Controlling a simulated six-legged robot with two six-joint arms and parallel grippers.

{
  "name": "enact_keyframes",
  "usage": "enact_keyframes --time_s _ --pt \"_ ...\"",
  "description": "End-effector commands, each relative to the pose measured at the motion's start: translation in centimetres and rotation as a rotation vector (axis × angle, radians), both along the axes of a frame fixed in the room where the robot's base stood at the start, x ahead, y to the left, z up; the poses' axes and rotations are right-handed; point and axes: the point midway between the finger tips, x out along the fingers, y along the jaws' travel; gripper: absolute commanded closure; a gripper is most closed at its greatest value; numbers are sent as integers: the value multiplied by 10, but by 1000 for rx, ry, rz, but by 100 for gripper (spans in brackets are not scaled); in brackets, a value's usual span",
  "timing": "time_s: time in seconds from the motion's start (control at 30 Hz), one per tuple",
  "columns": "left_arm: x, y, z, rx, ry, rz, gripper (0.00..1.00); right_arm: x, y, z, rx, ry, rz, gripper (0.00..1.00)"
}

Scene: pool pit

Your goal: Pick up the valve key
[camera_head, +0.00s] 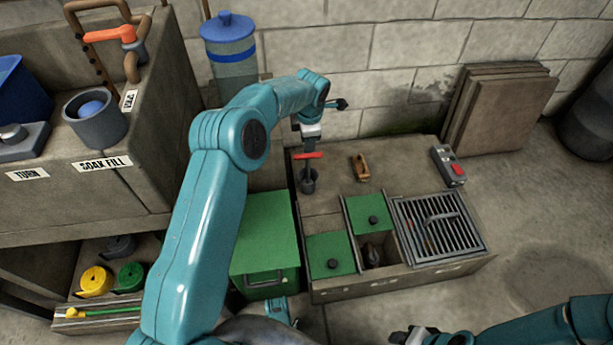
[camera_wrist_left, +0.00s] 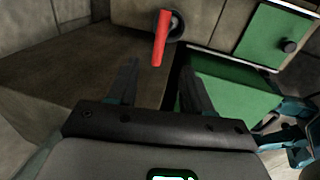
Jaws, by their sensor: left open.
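The valve key appears to be the upright tool with a red crossbar (camera_head: 307,155) standing in a small dark cup on the low concrete block. In the left wrist view its red bar (camera_wrist_left: 161,37) lies just beyond the fingertips, with the round cup behind it. My left gripper (camera_head: 309,146) points down just above the bar in the head view. In the wrist view its two fingers (camera_wrist_left: 157,75) are apart with nothing between them. My right gripper (camera_head: 410,337) is at the bottom edge, partly cut off, far from the key; its jaws are unclear.
The block carries a wooden-looking piece (camera_head: 360,168), a grey box with a red button (camera_head: 448,166), green lids (camera_head: 330,255) and a metal grate (camera_head: 440,228). A green box (camera_head: 265,240) stands left of it. A bench with an orange-handled pipe (camera_head: 110,35) rises at left.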

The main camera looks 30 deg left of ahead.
Motion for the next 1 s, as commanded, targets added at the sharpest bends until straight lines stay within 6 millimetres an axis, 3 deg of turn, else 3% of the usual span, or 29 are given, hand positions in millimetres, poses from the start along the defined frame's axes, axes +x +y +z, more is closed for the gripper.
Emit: enact_keyframes --time_s 0.03,0.17,0.47,0.7,1.0 --pt "2 1 -17 0 1 0 50 1 -1 -8 0 -2 -4 57" --pt "7 3 -42 -1 0 -1 50 3 -2 -15 -2 -5 -10 57" --pt "10 10 -63 -1 0 -1 50 6 -4 -23 -4 -14 -15 57" --pt "13 18 -102 -2 0 -1 50 22 -7 -47 -14 -67 -21 57" --pt "15 19 -106 -1 -1 -2 53 25 -7 -47 -16 -79 -23 57"
